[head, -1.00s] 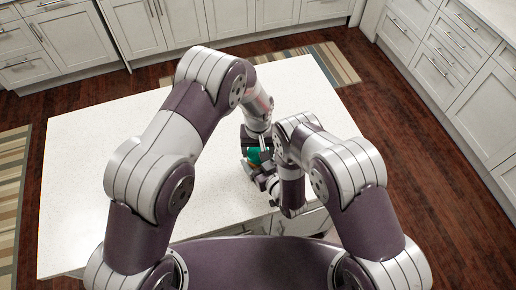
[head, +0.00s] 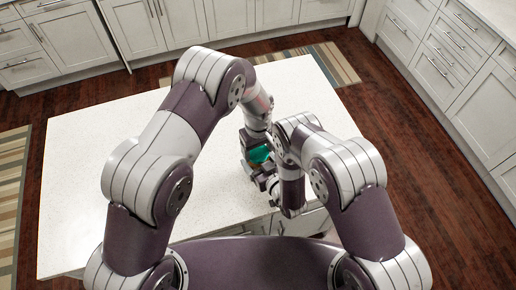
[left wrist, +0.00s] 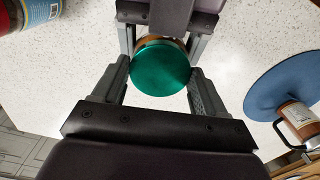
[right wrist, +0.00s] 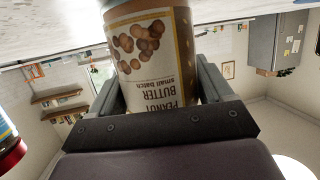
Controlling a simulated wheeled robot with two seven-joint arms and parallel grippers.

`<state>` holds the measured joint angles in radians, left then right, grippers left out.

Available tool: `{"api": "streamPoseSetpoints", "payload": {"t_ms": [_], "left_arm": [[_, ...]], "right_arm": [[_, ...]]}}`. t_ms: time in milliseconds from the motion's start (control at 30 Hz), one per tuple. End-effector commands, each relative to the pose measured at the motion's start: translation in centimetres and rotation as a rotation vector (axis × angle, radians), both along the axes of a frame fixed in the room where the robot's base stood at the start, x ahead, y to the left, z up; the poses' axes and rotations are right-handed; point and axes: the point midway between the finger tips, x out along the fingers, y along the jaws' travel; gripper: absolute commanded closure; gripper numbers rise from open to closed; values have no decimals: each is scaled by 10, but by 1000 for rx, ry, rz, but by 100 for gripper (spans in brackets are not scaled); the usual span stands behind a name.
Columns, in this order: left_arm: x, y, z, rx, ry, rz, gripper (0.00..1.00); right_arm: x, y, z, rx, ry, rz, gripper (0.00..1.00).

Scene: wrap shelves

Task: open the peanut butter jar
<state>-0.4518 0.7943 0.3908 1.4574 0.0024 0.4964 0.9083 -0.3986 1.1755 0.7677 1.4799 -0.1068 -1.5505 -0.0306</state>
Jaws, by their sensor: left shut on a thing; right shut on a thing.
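The peanut butter jar (right wrist: 155,60) has a white label with nuts and the words "peanut butter"; it appears upside down in the right wrist view. Its round teal lid (left wrist: 160,68) faces the left wrist camera and also shows in the head view (head: 259,154). My left gripper (left wrist: 160,78) has its fingers on both sides of the lid and is shut on it. My right gripper (right wrist: 158,88) is shut on the jar body; its fingers also show beyond the lid in the left wrist view. I cannot tell whether the lid is loose.
A white counter (head: 120,160) lies under the jar, with clear room to the left. In the left wrist view, a red and blue labelled container (left wrist: 30,12) is at the upper left.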

Motion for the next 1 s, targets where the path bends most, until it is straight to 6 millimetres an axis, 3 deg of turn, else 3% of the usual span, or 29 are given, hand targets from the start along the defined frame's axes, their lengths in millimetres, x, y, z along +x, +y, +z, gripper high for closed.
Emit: {"api": "streamPoseSetpoints", "payload": {"t_ms": [500,833,1000], "left_arm": [[0,0,18,0,0,0,64],[0,0,20,-1,0,0,64],[1,0,40,-2,-3,0,64]], "right_arm": [[1,0,1,1,-3,0,100],[1,0,1,1,-3,0,100],[1,0,1,1,-3,0,100]]}}
